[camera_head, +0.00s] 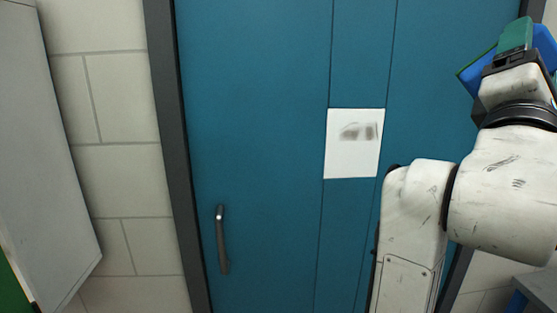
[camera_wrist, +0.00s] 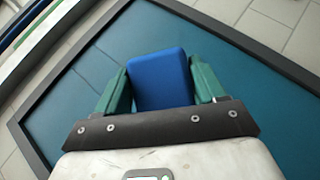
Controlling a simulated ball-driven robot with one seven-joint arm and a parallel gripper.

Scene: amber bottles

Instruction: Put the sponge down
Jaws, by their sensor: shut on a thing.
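The blue sponge (camera_wrist: 160,80) sits between the two green fingers of my gripper (camera_wrist: 161,84) in the wrist view, with a finger against each side. In the head view my gripper (camera_head: 515,40) is raised at the top right, and the sponge (camera_head: 545,45) shows as blue behind its green finger. A green edge also shows at the sponge's left side there. The gripper is shut on the sponge. Part of the sponge is hidden by the gripper and cut off by the picture edge.
A blue-green door (camera_head: 260,100) with a dark handle (camera_head: 221,240) fills the middle. A white sheet (camera_head: 352,155) with grey smudges hangs on it. Pale block wall (camera_head: 115,170) and a grey panel (camera_head: 40,150) stand at left. A grey surface (camera_head: 540,285) shows at the lower right.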

